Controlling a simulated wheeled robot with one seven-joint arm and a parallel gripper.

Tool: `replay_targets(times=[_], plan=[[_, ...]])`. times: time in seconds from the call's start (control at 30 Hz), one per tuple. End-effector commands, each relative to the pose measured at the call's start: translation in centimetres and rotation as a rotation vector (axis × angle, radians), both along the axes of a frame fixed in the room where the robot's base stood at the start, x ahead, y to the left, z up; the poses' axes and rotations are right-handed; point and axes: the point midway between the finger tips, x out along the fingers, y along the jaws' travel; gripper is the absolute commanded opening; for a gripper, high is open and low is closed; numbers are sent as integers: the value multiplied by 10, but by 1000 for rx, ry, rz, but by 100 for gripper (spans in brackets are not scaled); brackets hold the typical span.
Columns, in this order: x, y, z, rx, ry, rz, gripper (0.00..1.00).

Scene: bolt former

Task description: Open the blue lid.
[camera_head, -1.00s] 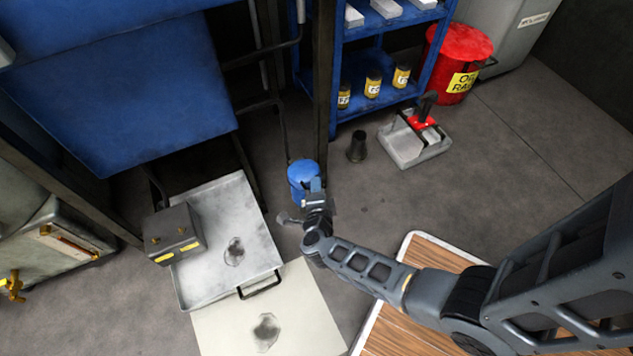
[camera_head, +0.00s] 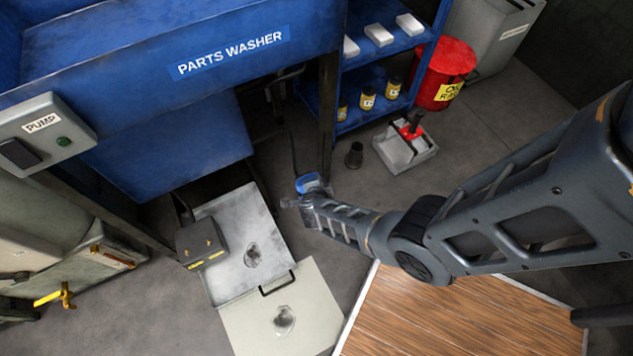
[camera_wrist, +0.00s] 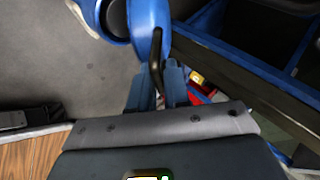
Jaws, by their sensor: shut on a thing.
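A round blue container (camera_head: 308,181) stands on the floor by the dark post. My arm reaches to it from the right and partly hides it. In the wrist view the blue lid (camera_wrist: 145,22) is at the top centre, seen nearly edge-on, with a black handle (camera_wrist: 156,58) on its right side. My gripper (camera_wrist: 158,80) has its blue fingers either side of the handle and is shut on it. Another blue curved part (camera_wrist: 87,12) shows to the left of the lid, with a pale area beside it. How far the lid is raised is hard to tell.
A metal tray (camera_head: 232,213) with a grey box (camera_head: 202,243) lies left of the container. A blue shelf (camera_head: 385,118), a black cup (camera_head: 355,155) and a red bin (camera_head: 443,78) stand beyond it. The blue parts washer (camera_head: 150,65) overhangs the left side. A wooden platform (camera_head: 440,315) lies below my arm.

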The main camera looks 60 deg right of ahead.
Motion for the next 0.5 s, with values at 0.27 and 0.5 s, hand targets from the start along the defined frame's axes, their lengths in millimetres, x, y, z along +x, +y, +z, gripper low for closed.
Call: replay_targets(times=[0.27,0.5], plan=[[20,-14,25,2,-4,-1,0],[44,-30,36,-2,-8,0,0]])
